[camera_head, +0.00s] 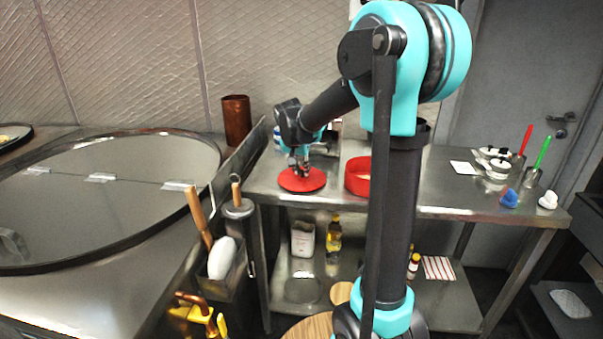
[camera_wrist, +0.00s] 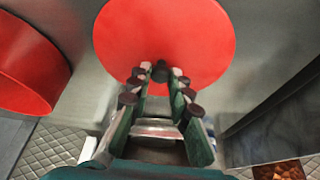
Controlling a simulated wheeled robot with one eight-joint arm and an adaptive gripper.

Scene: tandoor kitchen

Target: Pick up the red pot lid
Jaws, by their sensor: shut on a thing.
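The red pot lid (camera_head: 302,180) is a flat red disc at the left end of the steel table, and it fills the upper middle of the wrist view (camera_wrist: 165,35). My gripper (camera_head: 299,168) points down over the lid's middle. The knob is mostly hidden by the fingertips. I cannot tell whether the lid touches the table or is slightly above it.
A red pot (camera_head: 357,178) stands just right of the lid. The steel table (camera_head: 455,203) holds utensils and small cups at its right end. A raised metal panel (camera_head: 238,153) borders the left side, beside a large round tandoor top (camera_head: 95,205). Bottles stand on the lower shelf.

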